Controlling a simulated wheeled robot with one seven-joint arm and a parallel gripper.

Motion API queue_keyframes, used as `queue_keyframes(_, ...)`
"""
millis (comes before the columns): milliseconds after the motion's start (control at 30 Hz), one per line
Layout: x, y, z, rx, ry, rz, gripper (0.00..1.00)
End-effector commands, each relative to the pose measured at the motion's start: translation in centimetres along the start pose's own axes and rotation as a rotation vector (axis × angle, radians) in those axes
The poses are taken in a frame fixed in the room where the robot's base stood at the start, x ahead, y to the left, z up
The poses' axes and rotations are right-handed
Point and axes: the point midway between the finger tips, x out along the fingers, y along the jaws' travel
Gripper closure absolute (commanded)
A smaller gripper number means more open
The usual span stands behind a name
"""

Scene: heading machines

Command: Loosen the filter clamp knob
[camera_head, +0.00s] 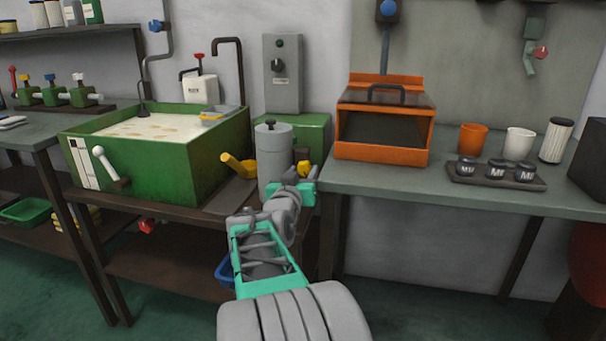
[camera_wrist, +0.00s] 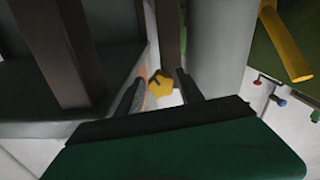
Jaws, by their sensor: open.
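The clamp knob (camera_head: 304,169) is yellow and sits at the right side of the grey filter cylinder (camera_head: 273,150). In the wrist view the knob (camera_wrist: 160,84) is a yellow lobed shape with a dark mark on it. My gripper (camera_head: 306,177) is open, right by the knob in the head view. In the wrist view my gripper's two dark fingers (camera_wrist: 159,92) stand on either side of the knob in the picture. I cannot tell whether they touch it or how far ahead it lies. The cylinder (camera_wrist: 220,50) rises just right of the fingers.
A yellow spout (camera_head: 238,166) sticks out left of the cylinder, beside the green tank (camera_head: 155,155). The right-hand bench (camera_head: 450,185) has its edge close to my gripper and carries an orange hooded box (camera_head: 383,120), cups and a tray of weights (camera_head: 495,178).

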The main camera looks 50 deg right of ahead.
Motion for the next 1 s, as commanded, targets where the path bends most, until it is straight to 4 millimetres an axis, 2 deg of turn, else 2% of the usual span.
queue_keyframes(67, -0.8, -0.1, -0.2, 0.0, 0.0, -0.003, 0.56)
queue_keyframes(300, -5.5, -0.1, -0.3, 0.0, 0.001, -0.005, 0.56)
queue_keyframes(400, -7.0, -0.1, -0.1, 0.0, -0.001, -0.004, 0.56)
queue_keyframes(533, -7.7, 0.0, 0.0, 0.0, 0.0, -0.001, 0.56)
queue_keyframes(867, -7.7, 0.0, -0.1, 0.0, -0.002, -0.001, 0.56)
queue_keyframes(1000, -8.6, -1.4, -2.0, 0.009, -0.067, -0.052, 0.56)
